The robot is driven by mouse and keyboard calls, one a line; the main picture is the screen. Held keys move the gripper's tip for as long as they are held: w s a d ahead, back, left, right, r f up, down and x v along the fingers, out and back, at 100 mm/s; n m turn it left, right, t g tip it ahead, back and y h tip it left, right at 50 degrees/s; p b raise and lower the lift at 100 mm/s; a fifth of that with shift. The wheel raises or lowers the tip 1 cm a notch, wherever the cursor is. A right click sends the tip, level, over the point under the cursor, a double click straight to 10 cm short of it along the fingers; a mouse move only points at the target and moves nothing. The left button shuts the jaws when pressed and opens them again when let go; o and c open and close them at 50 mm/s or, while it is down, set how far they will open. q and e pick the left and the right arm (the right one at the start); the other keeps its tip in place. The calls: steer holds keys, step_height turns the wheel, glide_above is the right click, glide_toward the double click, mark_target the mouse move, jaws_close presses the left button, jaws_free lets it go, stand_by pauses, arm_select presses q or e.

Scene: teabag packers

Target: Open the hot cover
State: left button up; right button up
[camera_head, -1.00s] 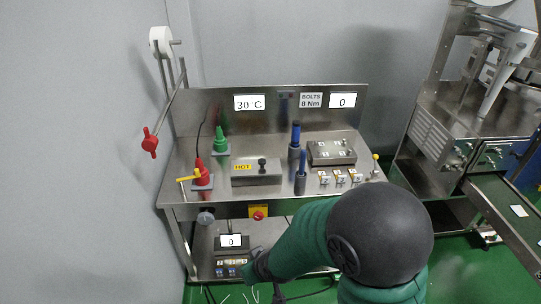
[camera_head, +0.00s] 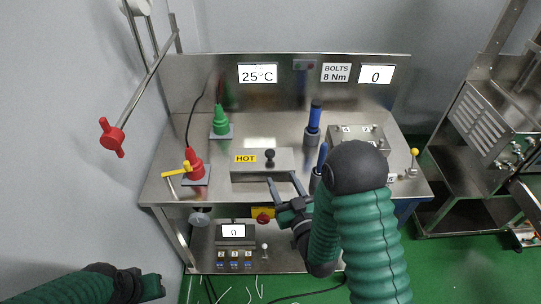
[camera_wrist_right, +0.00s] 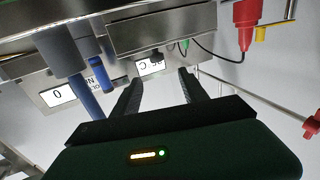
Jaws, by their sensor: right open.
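The hot cover is a grey metal box (camera_head: 247,173) with a yellow HOT label and a black knob (camera_head: 270,156) on top, closed on the steel bench. My right gripper (camera_head: 281,179) is open and empty, its two fingers pointing at the front of the cover just below the knob, apart from the knob. In the right wrist view the picture is turned over; the cover (camera_wrist_right: 165,38) and its knob (camera_wrist_right: 157,54) lie beyond the open fingers (camera_wrist_right: 159,76). My left gripper (camera_head: 150,287) is low at the left, away from the bench; its jaws are unclear.
A red plug-like tool (camera_head: 193,163) and a green one (camera_head: 221,120) stand left of the cover. Blue-handled tools (camera_head: 314,117) stand to its right, one close to my right arm. A steel block (camera_head: 345,134) sits behind that arm.

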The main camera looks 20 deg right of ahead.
mark_target(272, 157)
steer(key=w+f+b, duration=0.1)
steer(key=b, duration=0.2)
steer(key=w+d+b, duration=0.1)
steer(key=b, duration=0.3)
steer(key=shift+w+f, duration=0.1)
steer(key=shift+f, duration=0.25)
steer(key=shift+w+a+r, duration=0.1)
steer(key=shift+w+r, duration=0.45)
steer(key=shift+r, duration=0.05)
steer(key=w, duration=0.9)
steer(key=shift+w+a, duration=0.2)
steer(key=shift+a, duration=0.15)
arm_select(q)
steer(key=s+x, duration=0.2)
steer(key=x, duration=0.7)
steer(key=shift+d+f, duration=0.3)
steer(key=shift+d, duration=0.05)
arm_select(e)
steer(key=shift+w+d, duration=0.1)
steer(key=shift+w, duration=0.25)
arm_select(q)
steer(key=shift+w, duration=0.15)
arm_select(e)
steer(key=c, duration=0.5)
jaws_close()
steer(key=shift+f, duration=0.1)
